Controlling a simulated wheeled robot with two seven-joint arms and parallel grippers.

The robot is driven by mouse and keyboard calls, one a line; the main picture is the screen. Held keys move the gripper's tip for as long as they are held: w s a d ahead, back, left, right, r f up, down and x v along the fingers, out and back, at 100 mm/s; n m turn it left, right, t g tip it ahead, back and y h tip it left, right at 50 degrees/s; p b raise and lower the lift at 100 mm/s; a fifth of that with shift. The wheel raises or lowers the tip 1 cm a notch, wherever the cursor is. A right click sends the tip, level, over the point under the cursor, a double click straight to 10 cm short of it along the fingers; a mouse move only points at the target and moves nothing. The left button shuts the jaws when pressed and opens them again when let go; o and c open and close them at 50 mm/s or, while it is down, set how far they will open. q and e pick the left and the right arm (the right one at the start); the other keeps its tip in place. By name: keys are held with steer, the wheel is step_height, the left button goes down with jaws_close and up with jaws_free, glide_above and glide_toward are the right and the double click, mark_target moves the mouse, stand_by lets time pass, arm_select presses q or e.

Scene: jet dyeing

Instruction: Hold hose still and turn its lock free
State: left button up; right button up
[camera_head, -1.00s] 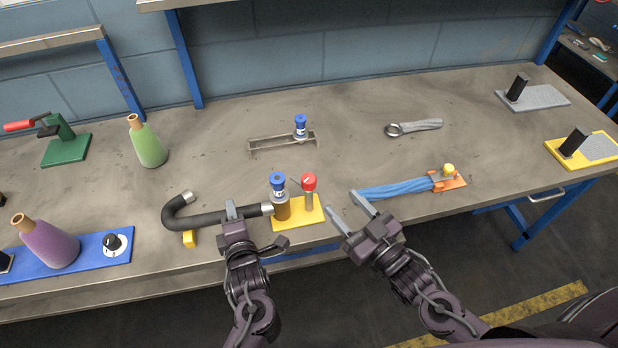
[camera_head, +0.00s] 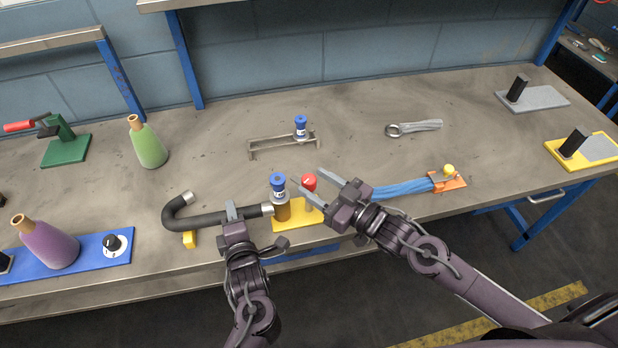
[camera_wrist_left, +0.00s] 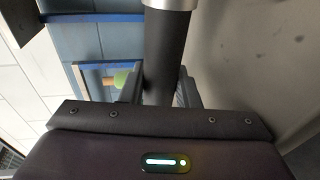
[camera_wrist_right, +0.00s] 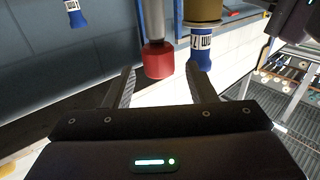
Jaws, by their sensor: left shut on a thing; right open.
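The black hose (camera_head: 208,219) curves along the front of the bench, its metal end against the brass fitting (camera_head: 282,211) on the yellow plate (camera_head: 296,222). My left gripper (camera_head: 233,213) is shut around the hose near that end; the hose also shows between its fingers in the left wrist view (camera_wrist_left: 167,60). A red-capped post (camera_head: 309,182) stands on the plate beside the blue-capped vial (camera_head: 278,184). My right gripper (camera_head: 312,185) is open at the red cap, its fingers to either side in the head view. In the right wrist view the red cap (camera_wrist_right: 158,60) lies between the open fingers, ahead of them.
The blue-capped vial (camera_wrist_right: 200,48) is close to one right finger. A blue cable bundle (camera_head: 402,188) lies right of my right gripper. A metal rack (camera_head: 283,143) with another blue-capped vial and a wrench (camera_head: 414,128) lie behind. The bench between them is clear.

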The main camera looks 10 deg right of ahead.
mark_target(303, 180)
steer(key=shift+x, duration=1.45)
steer(key=shift+c, duration=0.3)
steer(key=c, duration=0.9)
steer(key=m+t+h, duration=0.2)
steer(key=h, duration=0.1)
steer(key=shift+a+m, duration=0.1)
steer(key=shift+m, duration=0.2)
steer(key=shift+m+t+h, duration=0.5)
steer(key=shift+m+h, duration=0.5)
steer(key=shift+h, duration=0.7)
steer(key=o, duration=1)
steer(key=shift+c, duration=0.2)
steer(key=shift+s, duration=0.1)
